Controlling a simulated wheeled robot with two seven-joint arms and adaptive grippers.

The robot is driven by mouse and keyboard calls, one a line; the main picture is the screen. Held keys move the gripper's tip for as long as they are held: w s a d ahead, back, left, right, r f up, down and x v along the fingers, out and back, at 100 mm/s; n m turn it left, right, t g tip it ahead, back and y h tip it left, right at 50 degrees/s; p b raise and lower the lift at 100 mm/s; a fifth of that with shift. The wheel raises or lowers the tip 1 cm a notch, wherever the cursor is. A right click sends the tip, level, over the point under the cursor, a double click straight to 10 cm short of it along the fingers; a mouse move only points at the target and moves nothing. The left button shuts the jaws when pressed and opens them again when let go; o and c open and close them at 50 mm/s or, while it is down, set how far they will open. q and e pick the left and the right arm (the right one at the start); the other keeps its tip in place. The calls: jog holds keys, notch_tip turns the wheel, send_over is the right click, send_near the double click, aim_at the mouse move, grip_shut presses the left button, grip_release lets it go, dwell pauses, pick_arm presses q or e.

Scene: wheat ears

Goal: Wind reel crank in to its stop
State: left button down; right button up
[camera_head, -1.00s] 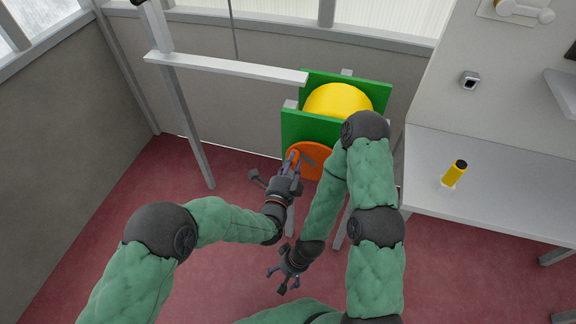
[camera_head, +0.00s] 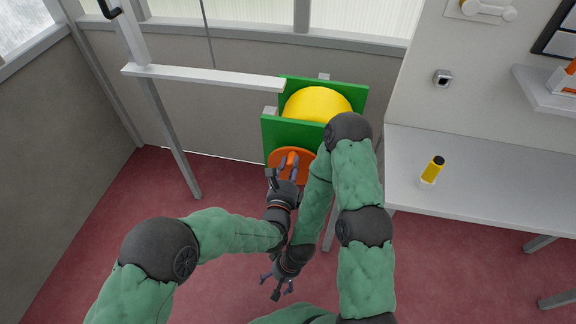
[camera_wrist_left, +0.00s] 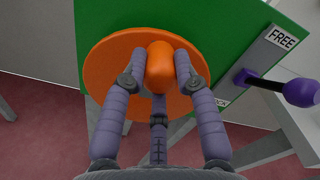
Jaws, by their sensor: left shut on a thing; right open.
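The reel has a yellow drum (camera_head: 318,104) between green side plates (camera_head: 290,134). An orange crank disc (camera_head: 309,163) sits on its near plate and also shows in the left wrist view (camera_wrist_left: 104,62). An orange crank knob (camera_wrist_left: 160,68) stands out from the disc. My left gripper (camera_head: 288,163) is shut on this knob, a finger on either side of it in the left wrist view (camera_wrist_left: 161,62). The knob is at the upper middle of the disc in the head view. My right gripper (camera_head: 276,288) is open and empty, low over the floor.
A purple-knobbed lever (camera_wrist_left: 300,92) is right of the disc, by a FREE label (camera_wrist_left: 282,38); another label is partly hidden. A grey table (camera_head: 470,190) with a yellow-black cylinder (camera_head: 433,169) stands right. A pale beam (camera_head: 205,77) runs left of the reel. My right arm passes close beside the reel.

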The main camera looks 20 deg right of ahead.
pick_arm(q)
jog(key=shift+s+d+r+m, duration=0.1)
jog(key=shift+d+r+m, duration=0.2)
jog(key=shift+m, duration=0.1)
jog(key=c, duration=1)
grip_release()
jog(key=shift+o, duration=0.3)
jog(key=shift+s+f, duration=0.1)
jog(key=shift+f, duration=0.05)
